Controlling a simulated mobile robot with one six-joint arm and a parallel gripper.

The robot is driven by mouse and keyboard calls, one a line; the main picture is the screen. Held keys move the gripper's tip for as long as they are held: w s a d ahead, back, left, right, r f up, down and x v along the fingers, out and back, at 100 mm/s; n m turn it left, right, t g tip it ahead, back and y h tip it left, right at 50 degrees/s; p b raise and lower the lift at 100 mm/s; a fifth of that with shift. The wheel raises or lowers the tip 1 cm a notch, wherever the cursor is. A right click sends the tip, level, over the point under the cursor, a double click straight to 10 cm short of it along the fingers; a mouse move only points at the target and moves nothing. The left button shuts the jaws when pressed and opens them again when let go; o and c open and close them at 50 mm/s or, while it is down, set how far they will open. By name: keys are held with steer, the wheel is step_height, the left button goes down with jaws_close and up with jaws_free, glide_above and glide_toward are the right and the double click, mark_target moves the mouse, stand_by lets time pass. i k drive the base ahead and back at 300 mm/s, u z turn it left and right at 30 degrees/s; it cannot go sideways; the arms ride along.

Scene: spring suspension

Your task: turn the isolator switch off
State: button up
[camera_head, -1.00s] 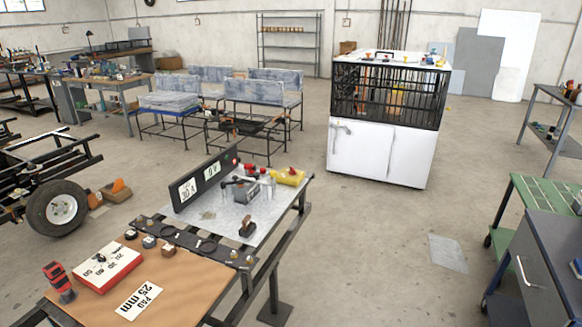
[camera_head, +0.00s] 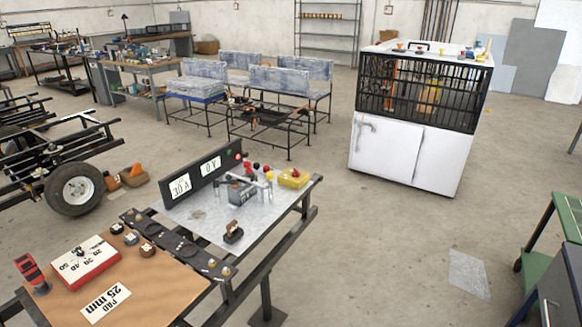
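A bench (camera_head: 200,219) with a metal top stands at the lower middle of the head view. On it are a black panel (camera_head: 200,178) reading "30 A" and "0 V", a grey box-like device (camera_head: 242,191) with a lever-like part on top, and a small dark block (camera_head: 233,232) with a brown top. I cannot tell for sure which of these is the isolator switch, nor its position. Red and dark knobs and a yellow item (camera_head: 294,178) sit behind the grey device. My gripper is not in view.
A brown-topped section with a red-and-white box (camera_head: 84,262), a "25 mm" card (camera_head: 106,302) and a red tool (camera_head: 32,273) adjoins in front. A white cabinet with a black cage (camera_head: 410,150) stands behind right. A green-topped cart (camera_head: 560,225) is at right.

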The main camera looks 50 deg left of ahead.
mark_target(296, 173)
steer(key=u, duration=0.3)
steer(key=i, duration=0.8)
steer(key=u, duration=0.6)
steer(key=i, duration=0.7)
steer(key=u, duration=1.05)
steer(key=i, duration=0.9)
steer(key=u, duration=0.45)
